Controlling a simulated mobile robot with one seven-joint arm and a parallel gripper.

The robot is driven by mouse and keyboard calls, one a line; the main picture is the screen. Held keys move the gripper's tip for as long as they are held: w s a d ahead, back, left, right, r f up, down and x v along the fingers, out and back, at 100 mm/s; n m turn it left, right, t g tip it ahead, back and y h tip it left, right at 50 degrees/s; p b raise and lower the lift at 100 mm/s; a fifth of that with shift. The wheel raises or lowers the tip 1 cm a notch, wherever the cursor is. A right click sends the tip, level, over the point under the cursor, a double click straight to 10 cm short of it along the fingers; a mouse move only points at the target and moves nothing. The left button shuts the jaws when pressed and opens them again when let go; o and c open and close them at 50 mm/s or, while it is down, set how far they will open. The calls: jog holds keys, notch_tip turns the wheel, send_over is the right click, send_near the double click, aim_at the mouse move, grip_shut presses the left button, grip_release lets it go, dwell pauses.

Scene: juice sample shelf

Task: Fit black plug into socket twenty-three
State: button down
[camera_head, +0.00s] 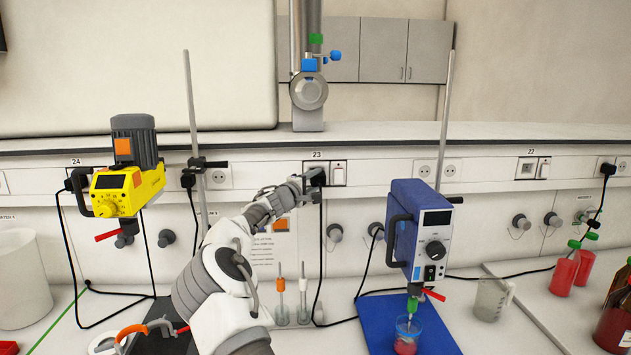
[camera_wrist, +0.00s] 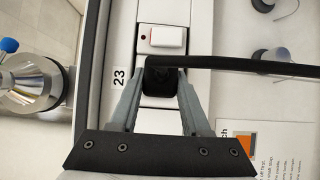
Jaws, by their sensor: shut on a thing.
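The black plug (camera_wrist: 161,76) is between the two grey fingers of my gripper (camera_wrist: 161,98) in the wrist view. It sits at the wall strip beside the label 23, in line with a white switch (camera_wrist: 163,37) with a red mark. In the head view my gripper (camera_head: 308,186) reaches the strip under the label 23, and the black plug (camera_head: 317,177) shows at its tip. The plug covers the socket; whether its pins are fully seated cannot be told. Its black cable (camera_wrist: 250,66) runs off to the right in the wrist view and hangs down in the head view.
A yellow stirrer (camera_head: 127,190) on a stand is left of my arm. A blue stirrer (camera_head: 420,230) stands right, over a beaker (camera_head: 407,335) on a blue mat. A metal valve pipe (camera_head: 308,92) rises above the strip. Two small flasks (camera_head: 281,313) stand below.

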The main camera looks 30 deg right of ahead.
jog(key=shift+w+d+p, duration=0.35)
jog(key=shift+w+p, duration=0.2)
jog(key=shift+b, duration=0.5)
jog(key=shift+w, duration=0.1)
dwell(0.7)
jog(key=shift+c, duration=1.4)
grip_release()
jog(key=shift+a, duration=0.15)
